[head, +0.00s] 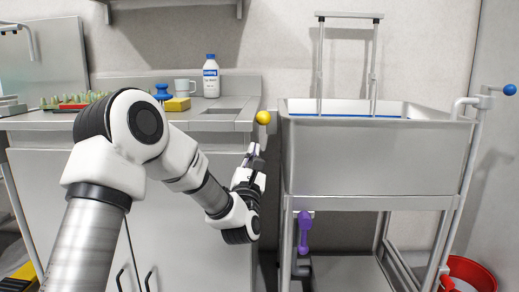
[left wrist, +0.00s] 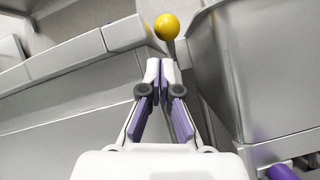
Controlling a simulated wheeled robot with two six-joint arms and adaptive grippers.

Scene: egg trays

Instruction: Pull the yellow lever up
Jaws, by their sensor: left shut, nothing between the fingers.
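The yellow ball knob of the lever (head: 263,118) sits at the gap between the counter and the metal basin. It also shows in the left wrist view (left wrist: 167,27), on a short grey stem just beyond my fingertips. My left gripper (head: 253,150) is shut and empty, a little below the knob in the head view. In the left wrist view its closed fingertips (left wrist: 160,65) point toward the knob and the stem. I cannot tell if they touch the stem. The lower part of the lever is hidden. My right gripper is not in view.
The steel basin (head: 375,160) on a frame stands right of the knob. The counter (head: 215,120) with a bottle (head: 211,77), a mug (head: 185,87) and a yellow block (head: 177,104) is left. A blue knob (head: 509,90) is far right. A purple handle (head: 304,232) hangs below the basin.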

